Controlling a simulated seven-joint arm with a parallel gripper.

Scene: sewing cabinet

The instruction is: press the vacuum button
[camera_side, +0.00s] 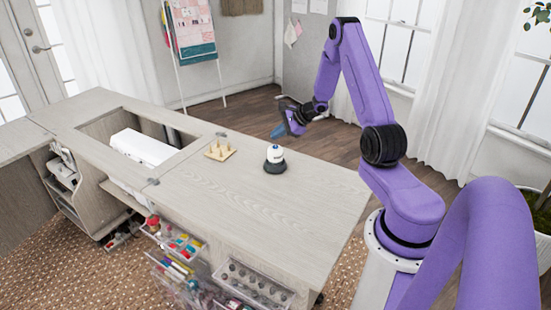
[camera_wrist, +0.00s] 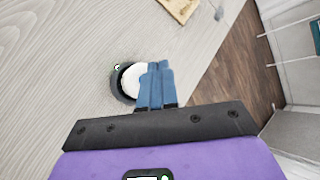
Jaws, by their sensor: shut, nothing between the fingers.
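The vacuum (camera_side: 274,160) is a small round device with a white upper part and a wide black base. It stands upright on the cabinet top (camera_side: 300,195). In the wrist view the vacuum (camera_wrist: 131,82) shows as a white disc in a black ring, partly covered by my fingers. A small dark spot shows near the top of its white part in the side view, but I cannot make out the button clearly. My gripper (camera_side: 279,131) has blue fingers held together, empty, above and behind the vacuum in the side view. The fingertips (camera_wrist: 160,66) also show in the wrist view.
A wooden spool stand (camera_side: 219,151) with several pegs stands left of the vacuum. A white machine (camera_side: 143,147) sits in the cabinet opening further left. Clear drawers (camera_side: 254,284) of sewing supplies stick out in front.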

